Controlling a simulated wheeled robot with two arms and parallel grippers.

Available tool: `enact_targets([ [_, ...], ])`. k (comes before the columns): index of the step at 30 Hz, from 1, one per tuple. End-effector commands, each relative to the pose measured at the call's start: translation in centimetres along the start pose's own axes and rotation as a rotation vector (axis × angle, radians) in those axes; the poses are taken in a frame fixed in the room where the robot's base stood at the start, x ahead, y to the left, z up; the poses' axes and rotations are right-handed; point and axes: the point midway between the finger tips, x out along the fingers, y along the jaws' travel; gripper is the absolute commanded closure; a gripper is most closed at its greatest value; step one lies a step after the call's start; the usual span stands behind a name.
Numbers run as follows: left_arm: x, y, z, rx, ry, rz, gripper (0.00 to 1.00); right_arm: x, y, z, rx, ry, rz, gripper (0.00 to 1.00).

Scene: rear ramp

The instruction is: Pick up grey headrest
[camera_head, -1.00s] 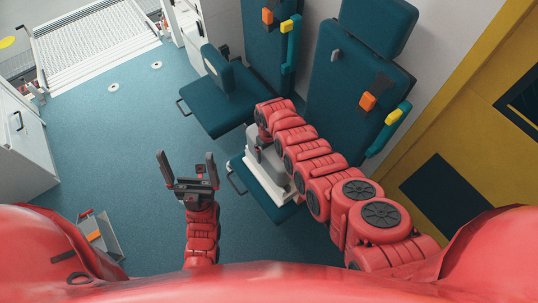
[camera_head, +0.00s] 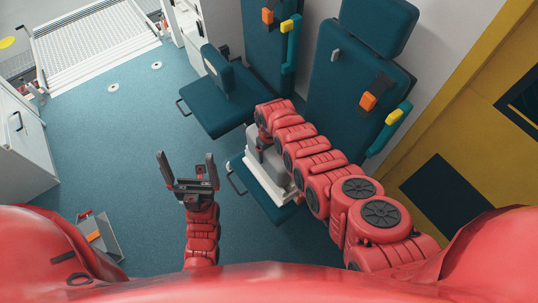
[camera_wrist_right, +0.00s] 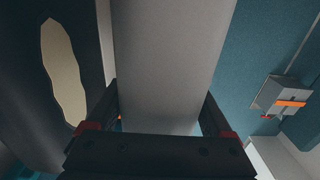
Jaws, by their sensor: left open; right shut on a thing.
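The grey headrest (camera_head: 267,160) is on the front teal seat, beside a white base, partly hidden under my right arm. In the right wrist view the grey headrest (camera_wrist_right: 170,50) fills the middle as a broad pale block. My right gripper (camera_wrist_right: 163,105) is shut on it, one dark finger on each side. In the head view the right gripper is mostly hidden by its own arm. My left gripper (camera_head: 187,172) is open and empty, its two fingers pointing up, over the teal floor left of the seat.
A white piece (camera_head: 270,187) lies on the front seat (camera_head: 288,213). A second teal seat (camera_head: 215,105) stands behind it. Seat backs with orange and yellow buckles line the wall. A grey box with orange (camera_head: 98,236) lies at lower left.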

Motion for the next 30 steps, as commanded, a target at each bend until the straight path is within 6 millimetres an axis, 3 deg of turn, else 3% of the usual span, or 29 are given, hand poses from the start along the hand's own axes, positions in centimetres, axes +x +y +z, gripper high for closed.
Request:
enact_targets([
  [17,0.5,0.0,-0.1,0.0,0.0,0.0,0.0,-0.9,0.0,-0.1,-0.001,0.003,0.001,1.0],
  [25,1.7,-0.1,-0.3,0.0,0.0,0.0,0.0,-3.4,0.0,-0.2,0.001,0.007,0.0,1.0],
  [30,1.2,-0.1,-0.2,0.0,0.0,0.0,0.0,-4.6,0.0,-0.2,-0.001,0.004,0.002,1.0],
])
